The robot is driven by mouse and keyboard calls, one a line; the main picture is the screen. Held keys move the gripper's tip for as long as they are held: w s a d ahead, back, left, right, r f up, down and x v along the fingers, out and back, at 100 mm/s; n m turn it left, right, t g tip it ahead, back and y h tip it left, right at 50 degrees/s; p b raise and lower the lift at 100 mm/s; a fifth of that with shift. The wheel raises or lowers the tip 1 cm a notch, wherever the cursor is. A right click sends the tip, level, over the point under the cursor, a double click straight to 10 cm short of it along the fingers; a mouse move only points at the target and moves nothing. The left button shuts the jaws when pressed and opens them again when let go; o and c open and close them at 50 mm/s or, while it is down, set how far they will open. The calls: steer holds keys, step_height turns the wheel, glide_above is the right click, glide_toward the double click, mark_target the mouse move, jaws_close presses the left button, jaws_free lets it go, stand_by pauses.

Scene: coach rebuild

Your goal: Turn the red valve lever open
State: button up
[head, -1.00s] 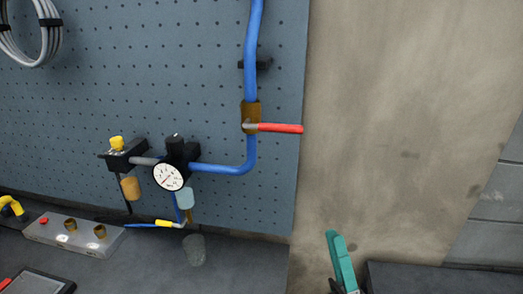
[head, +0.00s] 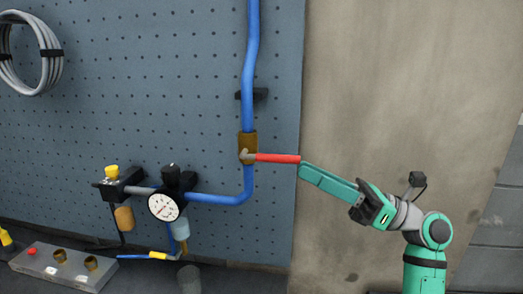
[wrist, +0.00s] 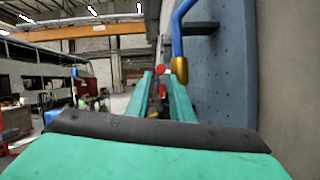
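The red valve lever (head: 277,158) sticks out level to the right from the brass valve body (head: 247,143) on the upright blue pipe (head: 250,60). My gripper (head: 301,168) comes in from the right, its fingertips at or close to the lever's free end, slightly below it. In the wrist view the two green fingers (wrist: 161,78) stand apart, and the round red lever end (wrist: 161,70) shows in line with the gap between their tips. The brass valve body (wrist: 180,70) is just right of the fingers there. I cannot tell whether the fingers touch the lever.
A pressure gauge (head: 164,207) and regulator sit lower left on the pegboard (head: 130,100). A black pipe bracket (head: 260,95) is above the valve. A grey box (head: 62,266) with fittings stands lower left. Bare wall (head: 400,80) lies right of the board.

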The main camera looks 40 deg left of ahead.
mark_target(272, 156)
steer(key=x, duration=1.1)
jaws_close()
